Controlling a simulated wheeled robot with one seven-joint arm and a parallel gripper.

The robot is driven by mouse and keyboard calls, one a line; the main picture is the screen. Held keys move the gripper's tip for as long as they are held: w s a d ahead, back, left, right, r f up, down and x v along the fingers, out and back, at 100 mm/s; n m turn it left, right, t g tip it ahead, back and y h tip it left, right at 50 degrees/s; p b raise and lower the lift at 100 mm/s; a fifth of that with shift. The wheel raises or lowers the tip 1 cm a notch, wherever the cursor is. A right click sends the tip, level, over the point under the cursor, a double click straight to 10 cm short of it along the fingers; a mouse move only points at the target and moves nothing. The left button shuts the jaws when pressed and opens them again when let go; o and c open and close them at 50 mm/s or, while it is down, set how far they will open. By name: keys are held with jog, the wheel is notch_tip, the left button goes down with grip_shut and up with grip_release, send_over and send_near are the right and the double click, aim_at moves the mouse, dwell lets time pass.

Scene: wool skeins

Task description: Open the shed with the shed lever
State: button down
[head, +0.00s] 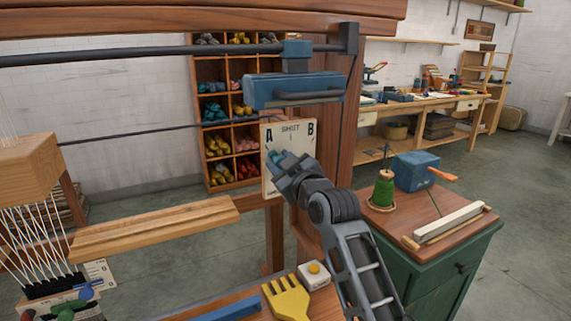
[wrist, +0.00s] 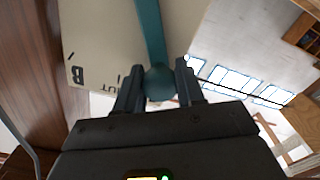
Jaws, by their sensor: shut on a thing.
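The shed lever is a teal bar with a round knob, seen in the wrist view (wrist: 152,38). My gripper (wrist: 160,86) is shut on the knob, with one dark finger on each side. In the head view my gripper (head: 279,160) is in front of a cream plate (head: 289,181) marked A, B and a word that looks like SHUT. The plate stands against the wooden loom frame (head: 337,150). The gripper and wrist cover the plate's lower right part. Only a little teal shows at the fingertips there, and the lever's pivot is hidden.
A blue block with a handle (head: 293,91) hangs from a dark rail above the plate. A wooden beam (head: 155,228) lies to the left. A yellow comb (head: 286,298) lies below. A green cabinet (head: 437,262) with a green spool and blue box stands right.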

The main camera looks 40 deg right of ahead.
jog(key=shift+a, duration=0.1)
dwell(0.3)
jog(key=c, duration=0.7)
grip_release()
jog(key=v, duration=0.7)
jog(key=shift+s+b, duration=0.35)
jog(key=shift+b, duration=0.1)
jog(key=shift+a, duration=0.1)
